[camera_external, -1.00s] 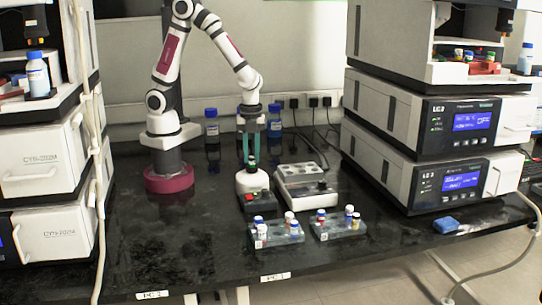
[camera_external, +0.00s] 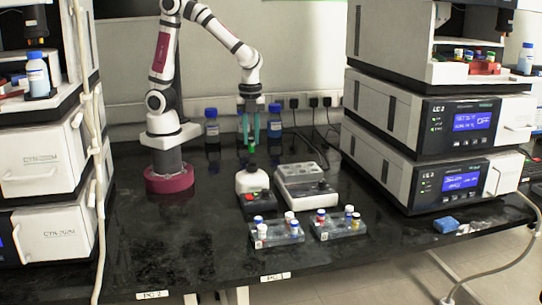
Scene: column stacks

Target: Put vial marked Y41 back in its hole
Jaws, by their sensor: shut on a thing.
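My gripper (camera_external: 250,140) is shut on a small green-capped vial (camera_external: 251,149) and holds it just above the white mixer (camera_external: 251,182). The vial's label is too small to read, so I cannot confirm the Y41 mark. Two grey racks stand at the front of the bench. The left rack (camera_external: 277,241) holds several vials with blue, white and red caps. The right rack (camera_external: 338,231) also holds several vials. The empty holes cannot be made out clearly.
A white block device (camera_external: 305,187) stands right of the mixer. Two blue-capped bottles stand behind, one left (camera_external: 212,128) and one right (camera_external: 274,122) of my gripper. Tall instruments flank both sides. The black bench (camera_external: 180,245) is clear at front left.

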